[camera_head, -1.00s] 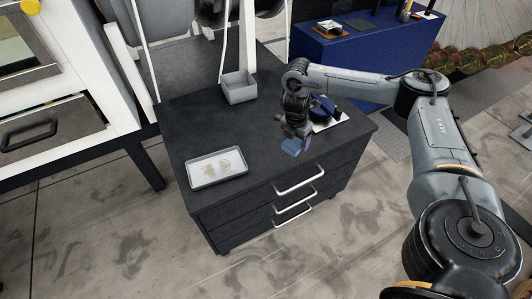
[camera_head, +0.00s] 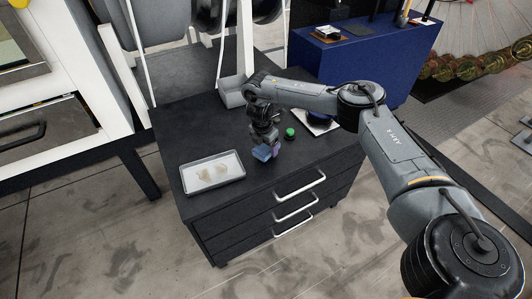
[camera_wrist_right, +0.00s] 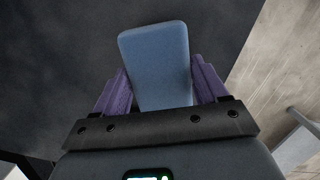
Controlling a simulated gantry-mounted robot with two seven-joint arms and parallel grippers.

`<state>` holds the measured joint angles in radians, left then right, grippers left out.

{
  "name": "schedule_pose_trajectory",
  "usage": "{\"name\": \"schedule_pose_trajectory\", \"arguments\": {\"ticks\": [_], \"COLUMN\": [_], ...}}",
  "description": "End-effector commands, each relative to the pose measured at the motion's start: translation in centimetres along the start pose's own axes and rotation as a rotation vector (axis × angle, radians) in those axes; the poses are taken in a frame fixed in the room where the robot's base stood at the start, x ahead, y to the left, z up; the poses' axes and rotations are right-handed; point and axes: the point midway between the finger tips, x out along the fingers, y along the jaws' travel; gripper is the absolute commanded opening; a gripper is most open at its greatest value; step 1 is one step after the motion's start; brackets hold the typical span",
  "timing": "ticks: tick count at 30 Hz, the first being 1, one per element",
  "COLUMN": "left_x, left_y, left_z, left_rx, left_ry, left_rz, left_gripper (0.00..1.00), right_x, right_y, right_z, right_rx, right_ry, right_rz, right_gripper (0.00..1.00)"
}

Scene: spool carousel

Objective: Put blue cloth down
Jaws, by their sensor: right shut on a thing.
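The blue cloth (camera_head: 262,153) is a small folded pad held at the tip of my right gripper (camera_head: 268,148), over the dark cabinet top near its front edge. In the right wrist view the blue cloth (camera_wrist_right: 157,62) sits between the two purple fingers of my right gripper (camera_wrist_right: 160,88), which is shut on it. Dark surface shows beyond the cloth. I cannot tell whether the cloth touches the cabinet top. My left gripper is not in view.
A grey tray (camera_head: 187,186) with pale pieces in it lies left of the cloth on the dark cabinet (camera_head: 175,128). A grey box (camera_head: 231,97) stands at the back. A green-topped item (camera_head: 290,132) and a white sheet (camera_head: 318,127) with a dark blue object are on the right.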

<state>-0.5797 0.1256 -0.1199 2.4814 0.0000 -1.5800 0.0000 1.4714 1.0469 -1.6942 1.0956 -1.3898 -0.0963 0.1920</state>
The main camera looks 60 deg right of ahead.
Motion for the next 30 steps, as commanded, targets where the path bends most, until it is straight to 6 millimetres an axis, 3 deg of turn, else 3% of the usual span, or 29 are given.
{"name": "schedule_pose_trajectory", "arguments": {"ticks": [6, 19, 20, 21, 24, 30], "left_x": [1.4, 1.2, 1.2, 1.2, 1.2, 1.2], "left_y": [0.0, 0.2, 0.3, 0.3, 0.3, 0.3], "left_z": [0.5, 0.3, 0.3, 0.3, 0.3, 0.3], "left_rx": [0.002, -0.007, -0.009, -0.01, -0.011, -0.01], "left_ry": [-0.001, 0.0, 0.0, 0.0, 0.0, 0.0], "left_rz": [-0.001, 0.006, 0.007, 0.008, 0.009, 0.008], "left_gripper": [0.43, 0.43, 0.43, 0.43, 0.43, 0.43], "right_x": [2.9, 3.3, 3.2, 3.2, 3.2, 3.2], "right_y": [-0.1, -0.1, 0.0, 0.0, -0.1, -0.1], "right_z": [-0.4, -0.5, -0.5, -0.5, -0.5, -0.5], "right_rx": [0.0, 0.001, 0.001, 0.001, 0.0, 0.0], "right_ry": [0.0, 0.0, 0.0, 0.0, 0.0, 0.0], "right_rz": [-0.002, -0.001, -0.001, 0.0, -0.001, -0.001], "right_gripper": [0.39, 0.39, 0.77, 0.83, 0.98, 0.98]}}
